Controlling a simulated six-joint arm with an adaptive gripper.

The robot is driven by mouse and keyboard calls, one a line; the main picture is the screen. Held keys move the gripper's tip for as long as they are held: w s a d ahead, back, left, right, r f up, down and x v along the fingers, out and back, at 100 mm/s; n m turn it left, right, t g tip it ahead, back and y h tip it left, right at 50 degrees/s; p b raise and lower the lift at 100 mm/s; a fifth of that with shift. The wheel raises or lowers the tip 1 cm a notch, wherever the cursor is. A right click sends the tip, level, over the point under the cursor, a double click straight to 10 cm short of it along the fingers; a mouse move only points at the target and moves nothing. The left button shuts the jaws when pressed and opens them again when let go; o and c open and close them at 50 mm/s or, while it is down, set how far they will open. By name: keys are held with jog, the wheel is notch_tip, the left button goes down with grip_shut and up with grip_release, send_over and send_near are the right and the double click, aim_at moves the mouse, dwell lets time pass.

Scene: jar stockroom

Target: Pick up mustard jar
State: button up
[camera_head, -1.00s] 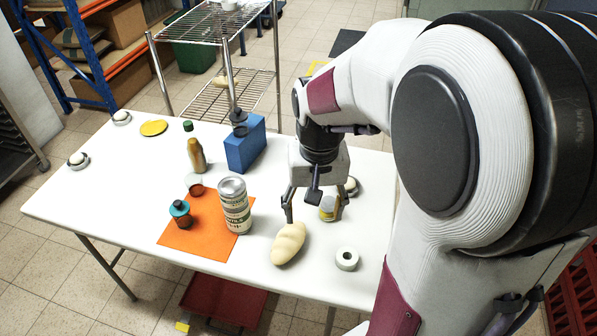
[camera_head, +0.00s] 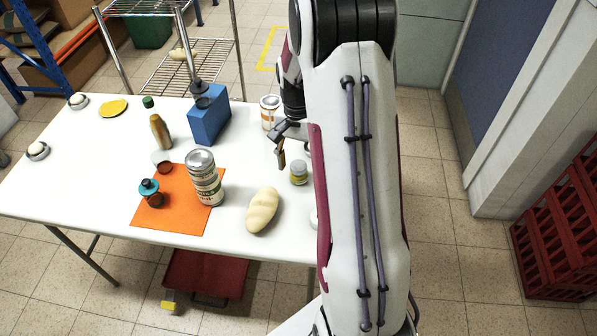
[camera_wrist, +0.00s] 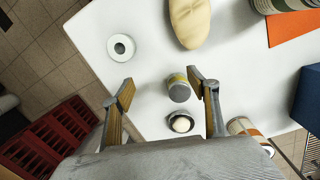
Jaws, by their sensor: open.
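The mustard jar is most likely the small jar with a yellow label and grey lid (camera_head: 299,172), standing upright on the white table just left of my arm. In the wrist view the jar (camera_wrist: 178,88) shows between my two spread fingers, closer to the right one, and neither finger is seen gripping it. My gripper (camera_wrist: 160,80) is open and empty. In the head view one finger of my gripper (camera_head: 282,155) shows just left of the jar; the other finger is hidden by my arm.
A bread loaf (camera_head: 262,210) lies in front of the jar. A white ring (camera_wrist: 121,46) and a round white-topped item (camera_wrist: 181,122) are near it. A can (camera_head: 270,112) and blue box (camera_head: 210,114) stand behind. A tall can (camera_head: 204,178) stands on the orange mat (camera_head: 187,222).

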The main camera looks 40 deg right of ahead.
aim_at(298, 165)
jog(key=w+d+m, duration=0.1)
jog(key=w+d+f+m, duration=0.1)
jog(key=w, duration=0.1)
jog(key=w+d+m, duration=0.1)
jog(key=shift+w+f+t, duration=0.2)
jog(key=shift+w+t, duration=0.05)
jog(key=shift+t, duration=0.05)
jog(key=shift+w+d+r+m, duration=0.15)
jog(key=shift+w+d+m, duration=0.05)
jog(key=shift+w+m, duration=0.15)
jog(key=shift+m, duration=0.55)
jog(key=shift+f, duration=1.3)
jog(key=shift+d+f, duration=0.15)
jog(key=shift+f, duration=2.45)
